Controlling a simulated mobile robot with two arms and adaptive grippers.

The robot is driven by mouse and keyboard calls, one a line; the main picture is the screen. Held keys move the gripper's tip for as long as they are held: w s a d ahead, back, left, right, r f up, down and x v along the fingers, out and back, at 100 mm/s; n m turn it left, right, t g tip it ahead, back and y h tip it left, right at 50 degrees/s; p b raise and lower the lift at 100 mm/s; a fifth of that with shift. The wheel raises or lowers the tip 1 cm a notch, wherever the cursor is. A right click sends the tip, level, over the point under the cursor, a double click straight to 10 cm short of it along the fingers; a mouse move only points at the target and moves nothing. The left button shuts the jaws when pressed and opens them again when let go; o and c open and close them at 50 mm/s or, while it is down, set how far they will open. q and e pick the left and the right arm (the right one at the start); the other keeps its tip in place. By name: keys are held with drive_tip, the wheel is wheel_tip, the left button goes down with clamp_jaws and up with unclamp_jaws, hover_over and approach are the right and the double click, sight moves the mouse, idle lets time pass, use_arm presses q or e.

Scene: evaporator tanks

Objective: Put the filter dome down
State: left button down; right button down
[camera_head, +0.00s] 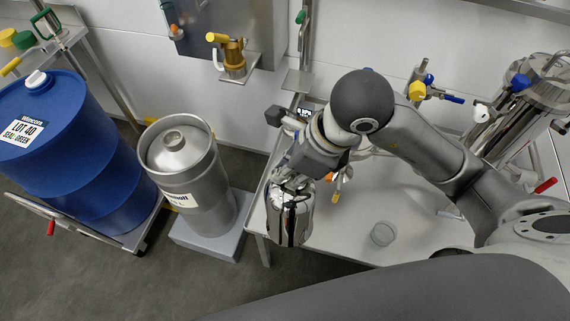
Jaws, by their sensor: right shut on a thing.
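The filter dome (290,222) is a shiny metal cylinder with a rounded top. My right gripper (291,187) reaches down from above and is shut on the top of the dome. The dome is upright or nearly so, at the left front corner of the grey table (335,235). Its lower end overlaps the table's edge in the picture, and I cannot tell whether it touches the table. The gripper partly hides the dome's top. My left gripper is not in view.
A steel housing (518,95) with coloured valves stands at the back right. Left of the table are a steel keg (185,165) on a grey block and a blue drum (75,150). The table's front middle is mostly clear.

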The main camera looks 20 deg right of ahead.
drive_tip(key=w, duration=0.1)
drive_tip(key=w+f, duration=0.1)
drive_tip(key=w, duration=0.1)
drive_tip(key=w+d+f, duration=0.1)
drive_tip(key=w, duration=0.1)
drive_tip(key=shift+w+d+f, duration=0.1)
use_arm(q)
drive_tip(key=shift+p, duration=0.35)
use_arm(e)
drive_tip(key=w+d+f, duration=0.1)
drive_tip(key=w+f, duration=0.4)
drive_tip(key=f, duration=0.4)
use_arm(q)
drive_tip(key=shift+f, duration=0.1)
use_arm(e)
drive_tip(key=shift+f, duration=0.1)
drive_tip(key=c, duration=1.5)
unclamp_jaws()
drive_tip(key=shift+s, duration=0.2)
